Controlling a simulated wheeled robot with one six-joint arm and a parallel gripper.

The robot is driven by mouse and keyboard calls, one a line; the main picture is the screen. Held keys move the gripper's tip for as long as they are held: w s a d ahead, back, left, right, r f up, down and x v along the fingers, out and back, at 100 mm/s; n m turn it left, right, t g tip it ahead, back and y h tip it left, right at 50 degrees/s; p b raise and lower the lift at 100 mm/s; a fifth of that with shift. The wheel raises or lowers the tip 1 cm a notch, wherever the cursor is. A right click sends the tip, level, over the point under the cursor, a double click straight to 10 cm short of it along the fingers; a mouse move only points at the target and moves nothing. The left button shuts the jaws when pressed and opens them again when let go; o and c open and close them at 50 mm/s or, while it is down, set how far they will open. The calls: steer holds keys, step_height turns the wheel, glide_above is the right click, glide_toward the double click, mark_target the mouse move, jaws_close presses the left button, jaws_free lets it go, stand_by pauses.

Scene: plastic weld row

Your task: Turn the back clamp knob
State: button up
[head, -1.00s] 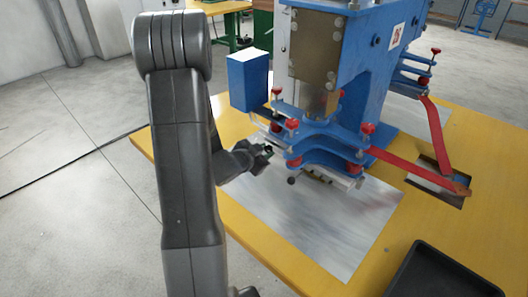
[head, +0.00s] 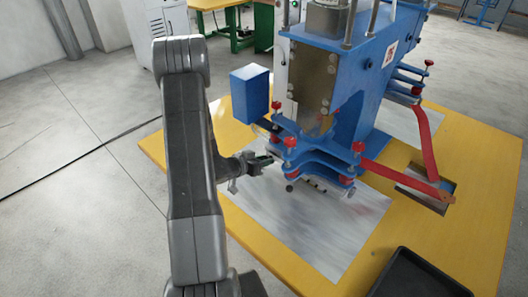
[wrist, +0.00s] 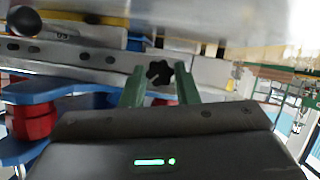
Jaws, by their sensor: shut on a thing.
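A small black lobed clamp knob (wrist: 160,73) sits on the side of a grey metal bar (wrist: 100,58) in the wrist view. The green fingers of my gripper (wrist: 160,92) stand on either side of it and are shut on it. In the head view my gripper (head: 266,161) reaches the left side of the blue welding machine (head: 352,85), at the height of its lower clamp plates. The knob is too small to make out there. A black ball handle (head: 290,188) on the machine is apart from my gripper, and a dark ball shows upper left in the wrist view (wrist: 25,20).
A blue box (head: 250,95) sticks out above my gripper. Red knobs (head: 290,141) and a red lever (head: 400,180) stand on the machine. A metal sheet (head: 310,230) lies on the yellow table (head: 475,150). A black tray (head: 420,278) is at the front right.

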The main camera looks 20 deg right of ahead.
steer(key=n+g+h+p, duration=0.1)
steer(key=n+p, duration=0.1)
steer(key=shift+w+a+n+g, duration=0.1)
steer(key=shift+n+g, duration=0.2)
steer(key=shift+f+n+g+h+p, duration=0.1)
steer(key=shift+n+g+h+p, duration=0.4)
steer(key=shift+n, duration=0.6)
steer(key=shift+w, duration=0.1)
steer(key=o, duration=1)
steer(key=shift+c, duration=0.2)
steer(key=b+v, duration=0.2)
steer(key=v, duration=1.1)
steer(key=shift+a, duration=0.4)
